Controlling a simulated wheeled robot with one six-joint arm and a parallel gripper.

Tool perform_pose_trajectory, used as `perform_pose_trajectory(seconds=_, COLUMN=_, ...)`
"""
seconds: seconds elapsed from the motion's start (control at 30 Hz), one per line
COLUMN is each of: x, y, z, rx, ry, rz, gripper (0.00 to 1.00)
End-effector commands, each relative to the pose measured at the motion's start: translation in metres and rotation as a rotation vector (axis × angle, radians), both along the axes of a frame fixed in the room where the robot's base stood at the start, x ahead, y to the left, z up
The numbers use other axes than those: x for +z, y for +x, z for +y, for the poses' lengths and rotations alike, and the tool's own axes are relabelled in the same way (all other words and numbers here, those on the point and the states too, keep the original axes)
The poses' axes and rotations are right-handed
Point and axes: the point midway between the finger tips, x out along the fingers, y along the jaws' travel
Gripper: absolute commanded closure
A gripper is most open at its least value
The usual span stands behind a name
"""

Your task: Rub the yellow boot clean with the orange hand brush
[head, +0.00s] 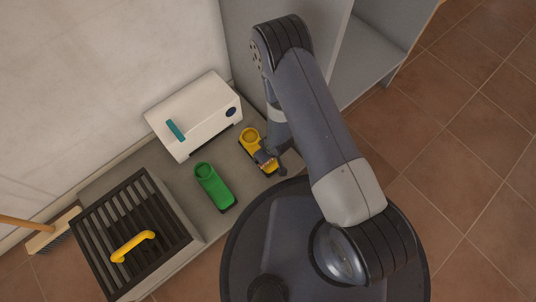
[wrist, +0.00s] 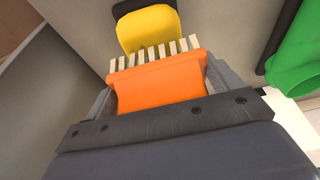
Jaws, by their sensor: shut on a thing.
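The yellow boot (head: 250,138) stands on the grey platform in the head view, partly covered by my gripper and arm. Its yellow part (wrist: 148,28) with a dark sole edge shows at the top of the wrist view. My gripper (head: 266,157) is shut on the orange hand brush (wrist: 158,84), which fills the space between the fingers in the wrist view. The brush's pale bristles point toward the boot and appear close against it. Whether they touch it I cannot tell. In the head view the brush is mostly hidden by my gripper.
A green boot (head: 213,187) stands left of the yellow one; it also shows in the wrist view (wrist: 294,62). A white box (head: 196,112) with a teal handle stands behind. A dark grate (head: 110,215) with a yellow handle (head: 132,246) and a broom (head: 50,232) are at left.

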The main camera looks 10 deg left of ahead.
Motion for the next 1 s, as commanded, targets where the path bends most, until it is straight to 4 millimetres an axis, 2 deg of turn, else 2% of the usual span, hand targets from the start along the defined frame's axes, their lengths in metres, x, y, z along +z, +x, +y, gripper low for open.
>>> perform_pose_trajectory(seconds=0.17, x=0.000, y=0.000, z=-0.001, rx=-0.002, ry=0.005, rz=-0.005, gripper=0.43)
perform_pose_trajectory(seconds=0.57, x=0.001, y=-0.015, z=-0.017, rx=0.000, ry=0.002, rz=-0.001, gripper=0.43)
perform_pose_trajectory(seconds=1.0, x=-0.001, y=-0.008, z=-0.008, rx=-0.001, ry=-0.001, rz=0.001, gripper=0.43)
